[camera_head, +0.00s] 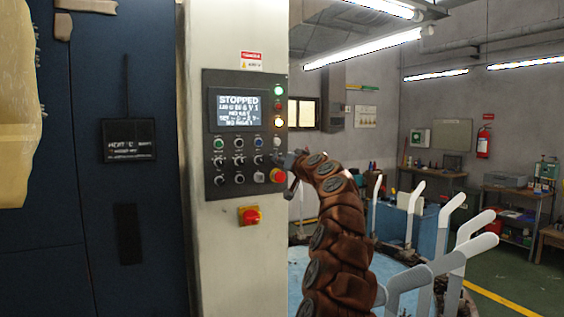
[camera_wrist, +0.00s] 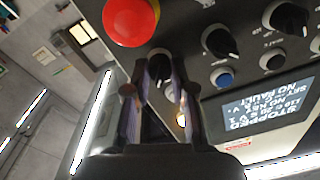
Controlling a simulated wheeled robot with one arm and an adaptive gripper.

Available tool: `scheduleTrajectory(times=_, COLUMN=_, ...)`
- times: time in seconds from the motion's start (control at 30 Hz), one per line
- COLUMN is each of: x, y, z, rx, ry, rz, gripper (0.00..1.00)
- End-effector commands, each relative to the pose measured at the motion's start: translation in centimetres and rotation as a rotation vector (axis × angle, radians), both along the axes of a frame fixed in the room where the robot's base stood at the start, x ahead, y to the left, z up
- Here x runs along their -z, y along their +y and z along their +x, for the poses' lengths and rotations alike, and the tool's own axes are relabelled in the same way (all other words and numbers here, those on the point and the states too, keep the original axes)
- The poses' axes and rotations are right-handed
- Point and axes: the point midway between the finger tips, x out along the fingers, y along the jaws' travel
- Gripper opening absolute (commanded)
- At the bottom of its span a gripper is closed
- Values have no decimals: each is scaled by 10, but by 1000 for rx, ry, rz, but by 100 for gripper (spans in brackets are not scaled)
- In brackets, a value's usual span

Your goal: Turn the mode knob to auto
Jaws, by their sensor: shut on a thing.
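The dark control panel (camera_head: 244,190) is on a pale column, and its screen (camera_head: 234,107) reads STOPPED. My gripper (camera_head: 287,160) is at the panel's right edge, above the red mushroom button (camera_head: 277,176). In the wrist view my gripper (camera_wrist: 158,90) has its two fingers around a black knob (camera_wrist: 158,65) with a pale pointer mark. It is shut on this knob. The knob's label and pointed position cannot be read, and the fingers hide part of it. Other black knobs (camera_wrist: 219,41) and a blue button (camera_wrist: 222,77) are beside it.
The red mushroom button (camera_wrist: 130,20) is close to the fingers. A red and yellow switch (camera_head: 250,215) is below the panel. A dark blue cabinet (camera_head: 105,220) is at left. White sock forms (camera_head: 460,235) stand on a round machine at right, near my arm.

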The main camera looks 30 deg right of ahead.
Motion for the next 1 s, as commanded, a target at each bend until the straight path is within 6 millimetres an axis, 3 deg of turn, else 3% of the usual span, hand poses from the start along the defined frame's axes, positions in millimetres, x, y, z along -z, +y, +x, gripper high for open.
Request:
scheduleTrajectory(times=0.33, x=2, y=0, z=1, rx=0, ry=-10, rz=139, gripper=0)
scheduleTrajectory(times=0.87, x=1, y=0, z=0, rx=1, ry=-12, rz=162, gripper=0)
scheduleTrajectory(times=0.9, x=1, y=0, z=0, rx=1, ry=-12, rz=162, gripper=26)
scheduleTrajectory(times=1.0, x=1, y=0, z=0, rx=1, ry=-13, rz=162, gripper=37)
